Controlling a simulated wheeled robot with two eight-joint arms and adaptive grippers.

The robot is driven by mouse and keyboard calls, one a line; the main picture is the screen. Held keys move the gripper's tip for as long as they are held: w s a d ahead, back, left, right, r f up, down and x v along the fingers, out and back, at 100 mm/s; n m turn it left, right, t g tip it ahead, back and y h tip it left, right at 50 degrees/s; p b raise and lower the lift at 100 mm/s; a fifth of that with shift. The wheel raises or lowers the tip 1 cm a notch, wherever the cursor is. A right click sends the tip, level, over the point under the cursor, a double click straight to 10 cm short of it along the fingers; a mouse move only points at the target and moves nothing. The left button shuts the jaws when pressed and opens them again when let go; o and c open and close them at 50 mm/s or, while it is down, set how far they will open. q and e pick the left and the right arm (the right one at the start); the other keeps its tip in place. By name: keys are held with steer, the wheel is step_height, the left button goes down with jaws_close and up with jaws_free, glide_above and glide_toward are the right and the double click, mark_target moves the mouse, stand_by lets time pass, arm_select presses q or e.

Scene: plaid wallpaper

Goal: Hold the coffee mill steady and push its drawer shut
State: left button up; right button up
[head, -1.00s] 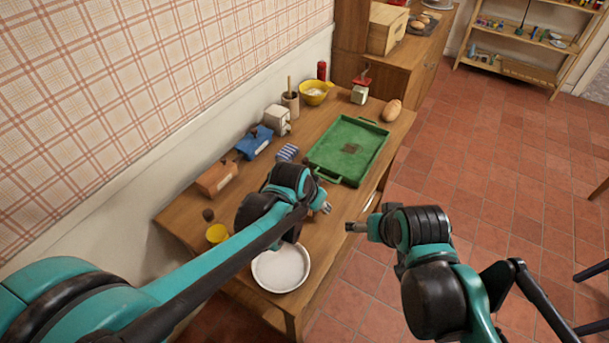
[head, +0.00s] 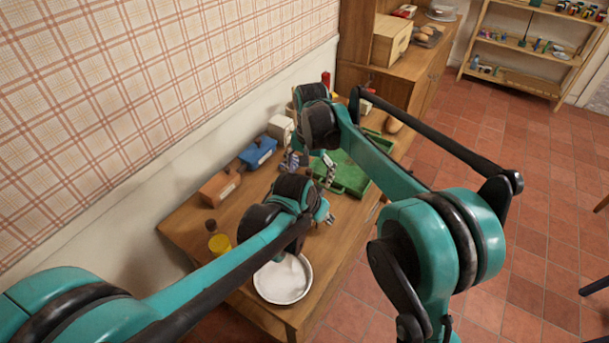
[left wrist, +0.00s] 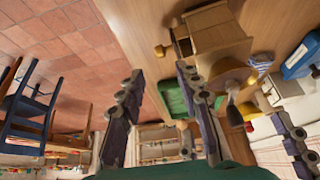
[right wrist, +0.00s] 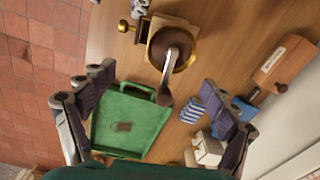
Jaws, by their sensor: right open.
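The coffee mill, a wooden box with a brass dome and a crank, shows in the left wrist view (left wrist: 222,40) and the right wrist view (right wrist: 182,24). Its drawer (left wrist: 181,42) sticks out on the side with the round knob (left wrist: 160,51). My left gripper (left wrist: 160,72) is open and empty, with one finger close to the drawer side; I cannot tell if they touch. My right gripper (right wrist: 157,76) is open above the mill, with the crank handle (right wrist: 165,96) between its fingers in the picture. In the head view my arms hide the mill.
A green tray (right wrist: 104,120), a striped cloth (right wrist: 191,108), a blue box (head: 258,153) and a brown box (head: 220,187) lie around. The wall runs along the left.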

steer(key=shift+w+a+f, duration=0.4)
steer(key=shift+a+f, duration=0.2)
steer(key=shift+f, duration=0.35)
step_height(320, 180, down, 7)
steer(key=c, duration=1.7)
